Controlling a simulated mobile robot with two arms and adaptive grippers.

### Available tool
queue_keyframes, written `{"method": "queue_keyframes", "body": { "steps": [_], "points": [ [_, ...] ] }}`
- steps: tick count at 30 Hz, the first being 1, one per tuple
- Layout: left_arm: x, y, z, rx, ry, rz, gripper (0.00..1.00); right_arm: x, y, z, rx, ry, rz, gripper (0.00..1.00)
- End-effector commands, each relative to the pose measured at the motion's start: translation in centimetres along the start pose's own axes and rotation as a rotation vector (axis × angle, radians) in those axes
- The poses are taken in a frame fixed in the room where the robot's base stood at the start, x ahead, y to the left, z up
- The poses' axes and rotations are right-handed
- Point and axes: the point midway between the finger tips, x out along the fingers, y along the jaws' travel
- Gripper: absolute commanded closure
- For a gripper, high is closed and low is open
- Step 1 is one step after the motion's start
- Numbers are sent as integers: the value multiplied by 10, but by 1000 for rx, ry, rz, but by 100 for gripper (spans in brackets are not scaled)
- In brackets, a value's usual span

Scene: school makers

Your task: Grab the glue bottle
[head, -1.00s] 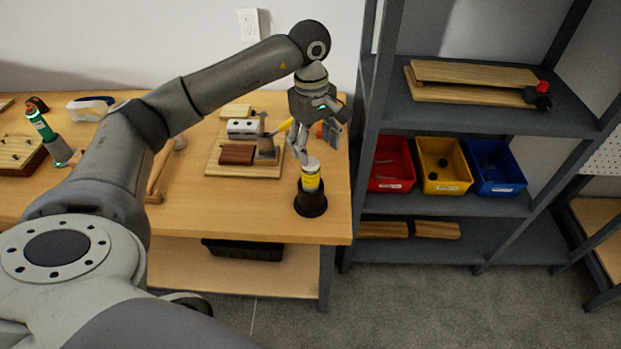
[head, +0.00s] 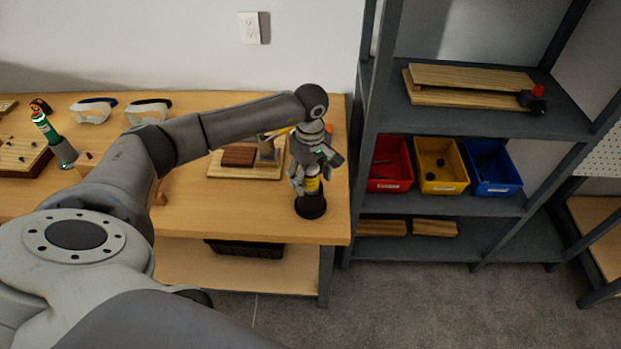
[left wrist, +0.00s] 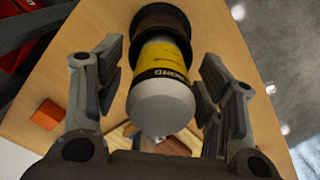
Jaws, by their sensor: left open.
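The glue bottle (head: 312,184) has a yellow label and a pale rounded top. It stands upright in a round black holder (head: 310,205) near the right front corner of the wooden table. My left gripper (head: 305,186) is open at the bottle's upper part and partly hides it in the head view. In the left wrist view the bottle (left wrist: 163,85) lies between the two spread fingers (left wrist: 162,76), with a visible gap on each side. My right gripper is in neither view.
A grey shelf with red (head: 390,172), yellow and blue bins stands close at the right.

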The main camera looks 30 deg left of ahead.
Motion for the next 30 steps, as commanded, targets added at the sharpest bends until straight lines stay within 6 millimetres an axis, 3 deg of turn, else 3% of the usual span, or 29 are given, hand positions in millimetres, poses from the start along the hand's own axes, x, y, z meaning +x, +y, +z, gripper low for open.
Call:
{"method": "queue_keyframes", "body": {
  "steps": [6,18,26,30],
  "points": [
    [1,0,0,0,0,1,38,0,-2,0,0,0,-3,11],
    [0,0,0,-1,0,0,89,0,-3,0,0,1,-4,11],
    [-2,1,0,-1,0,2,90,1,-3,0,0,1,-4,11],
    [-18,2,-2,-2,2,6,90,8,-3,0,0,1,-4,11]
  ]
}}
